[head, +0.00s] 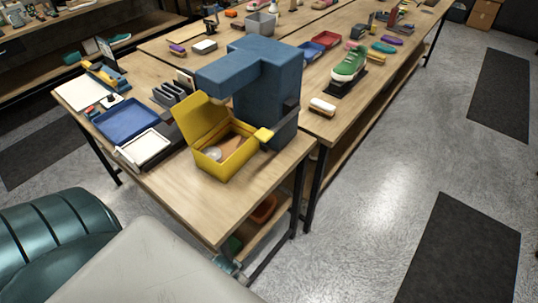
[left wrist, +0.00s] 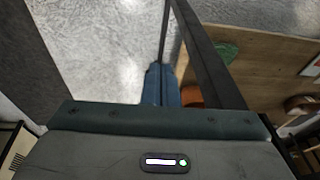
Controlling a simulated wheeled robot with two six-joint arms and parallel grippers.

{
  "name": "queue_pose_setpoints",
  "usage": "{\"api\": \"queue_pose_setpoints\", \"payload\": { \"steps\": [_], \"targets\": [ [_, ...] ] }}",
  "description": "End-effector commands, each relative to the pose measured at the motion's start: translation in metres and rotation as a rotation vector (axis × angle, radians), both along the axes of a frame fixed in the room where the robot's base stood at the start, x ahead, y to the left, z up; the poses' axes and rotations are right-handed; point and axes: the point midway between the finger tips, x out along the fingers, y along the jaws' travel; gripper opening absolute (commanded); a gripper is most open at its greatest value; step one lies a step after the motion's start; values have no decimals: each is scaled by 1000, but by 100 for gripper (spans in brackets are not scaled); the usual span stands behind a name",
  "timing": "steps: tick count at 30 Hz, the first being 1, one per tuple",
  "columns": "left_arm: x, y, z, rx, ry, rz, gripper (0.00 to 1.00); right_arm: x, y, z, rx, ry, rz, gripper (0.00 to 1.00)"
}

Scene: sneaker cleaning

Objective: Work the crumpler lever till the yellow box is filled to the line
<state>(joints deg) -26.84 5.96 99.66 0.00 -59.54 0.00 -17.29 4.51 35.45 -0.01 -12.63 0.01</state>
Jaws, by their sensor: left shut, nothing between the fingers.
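The blue crumpler (head: 265,85) stands on the near table. Its dark lever (head: 286,122) is on its right side and ends in a yellow knob (head: 264,134), low and close to the box's right edge. The yellow box (head: 228,172) sits under the overhanging head with its lid (head: 198,118) open. A whitish ball and brown material lie low inside; I cannot make out a line. My left gripper (head: 229,266) is below the table's front edge, away from the lever. In the left wrist view its blue fingers (left wrist: 159,84) are together, empty. My right gripper is not in view.
A blue tray (head: 126,118) and a white tray (head: 146,147) lie left of the box. A lower shelf holds an orange item (head: 264,209) and a green one (left wrist: 228,53).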

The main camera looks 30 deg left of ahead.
Motion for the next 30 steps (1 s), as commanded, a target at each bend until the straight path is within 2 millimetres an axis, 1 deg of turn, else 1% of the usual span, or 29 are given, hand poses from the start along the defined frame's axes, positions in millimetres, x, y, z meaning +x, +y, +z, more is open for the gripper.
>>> {"api": "queue_pose_setpoints", "payload": {
  "steps": [1,8,9,11,12,13,14,15,17,18,23,24,26,27,29,30],
  "targets": [
    [4,-2,25,0,-11,-3,0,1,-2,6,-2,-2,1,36],
    [12,-9,119,2,-41,-14,0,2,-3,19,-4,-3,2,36],
    [13,-11,138,1,-49,-18,0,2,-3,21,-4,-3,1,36],
    [14,-13,167,0,-61,-30,0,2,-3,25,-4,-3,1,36],
    [15,-14,187,-1,-70,-41,0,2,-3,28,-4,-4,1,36],
    [17,-14,202,-3,-79,-54,0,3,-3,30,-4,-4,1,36],
    [20,-15,217,-4,-89,-71,0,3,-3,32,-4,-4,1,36],
    [25,-16,237,-7,-104,-105,0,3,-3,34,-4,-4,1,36],
    [41,-17,263,-11,-134,-180,0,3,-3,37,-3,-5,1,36],
    [55,-17,277,-12,-156,-246,0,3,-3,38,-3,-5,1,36],
    [112,-11,308,-9,-226,-482,0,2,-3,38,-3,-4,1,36],
    [127,-8,315,-6,-243,-534,0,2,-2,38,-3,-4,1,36],
    [148,-4,327,1,-269,-610,0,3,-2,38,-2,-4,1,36],
    [161,0,336,7,-286,-657,0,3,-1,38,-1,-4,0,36],
    [181,7,350,17,-311,-727,0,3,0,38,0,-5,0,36],
    [194,12,360,24,-328,-771,0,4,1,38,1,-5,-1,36]
  ]
}}
